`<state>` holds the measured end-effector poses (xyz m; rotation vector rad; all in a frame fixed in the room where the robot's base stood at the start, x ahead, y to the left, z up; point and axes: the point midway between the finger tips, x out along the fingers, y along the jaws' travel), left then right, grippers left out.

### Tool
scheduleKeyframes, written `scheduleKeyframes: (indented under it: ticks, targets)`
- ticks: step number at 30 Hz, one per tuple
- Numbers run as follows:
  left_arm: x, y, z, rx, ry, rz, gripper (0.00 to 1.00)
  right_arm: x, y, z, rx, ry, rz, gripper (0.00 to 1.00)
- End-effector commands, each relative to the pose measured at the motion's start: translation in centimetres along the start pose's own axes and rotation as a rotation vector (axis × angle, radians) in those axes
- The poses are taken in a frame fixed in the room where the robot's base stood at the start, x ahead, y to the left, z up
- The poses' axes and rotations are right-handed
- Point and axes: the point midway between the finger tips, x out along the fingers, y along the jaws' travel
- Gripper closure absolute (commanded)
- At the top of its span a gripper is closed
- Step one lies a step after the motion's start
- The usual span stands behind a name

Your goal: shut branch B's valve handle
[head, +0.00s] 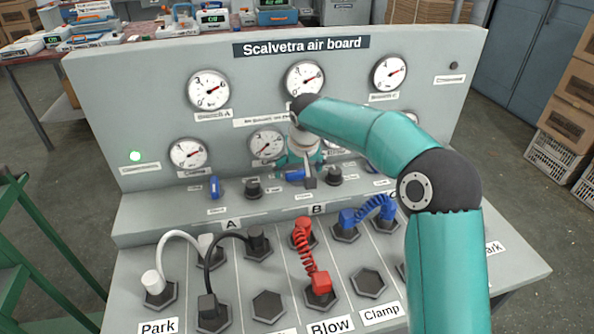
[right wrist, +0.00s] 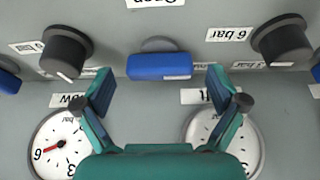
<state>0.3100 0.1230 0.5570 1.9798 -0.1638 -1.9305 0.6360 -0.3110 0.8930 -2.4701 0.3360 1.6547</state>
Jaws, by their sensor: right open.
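Branch B's blue valve handle (head: 294,175) lies crosswise on the board's ledge above the B label (head: 317,208), partly hidden by my right gripper in the head view. In the upside-down right wrist view the handle (right wrist: 160,67) lies level, below a partly cut-off label. My right gripper (head: 302,164) is over the handle. In the right wrist view its open fingers (right wrist: 160,78) stand one to each side of the handle, with gaps at both ends. I cannot tell the depth between fingertips and handle. My left gripper is not in view.
Black knobs (right wrist: 67,50) (right wrist: 283,40) flank the handle. Branch A's blue handle (head: 214,187) stands upright to the left. Gauges (head: 267,144) sit behind. Coiled red (head: 305,250) and blue (head: 370,209) hoses rise in front. My right arm covers the board's right side.

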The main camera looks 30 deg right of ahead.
Motion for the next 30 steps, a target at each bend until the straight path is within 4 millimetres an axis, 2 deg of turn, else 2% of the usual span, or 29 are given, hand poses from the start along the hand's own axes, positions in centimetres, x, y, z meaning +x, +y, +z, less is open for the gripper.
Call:
scheduleKeyframes:
  ticks: [5, 12, 18, 22, 30]
  targets:
    - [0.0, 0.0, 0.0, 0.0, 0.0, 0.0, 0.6, -2.7, 0.0, -0.1, 0.0, 0.006, -0.002, 0.04]
    - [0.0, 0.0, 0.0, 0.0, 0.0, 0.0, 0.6, -7.6, 0.0, -0.1, 0.001, 0.005, -0.002, 0.04]
    - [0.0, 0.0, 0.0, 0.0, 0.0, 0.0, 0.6, -10.4, 0.0, -0.1, 0.001, 0.003, -0.001, 0.04]
    - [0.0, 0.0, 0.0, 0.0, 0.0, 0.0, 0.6, -11.2, 0.0, -0.1, 0.0, 0.001, -0.001, 0.04]
    - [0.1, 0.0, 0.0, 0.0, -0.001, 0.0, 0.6, -11.3, 0.0, -0.1, 0.001, 0.0, -0.001, 0.04]
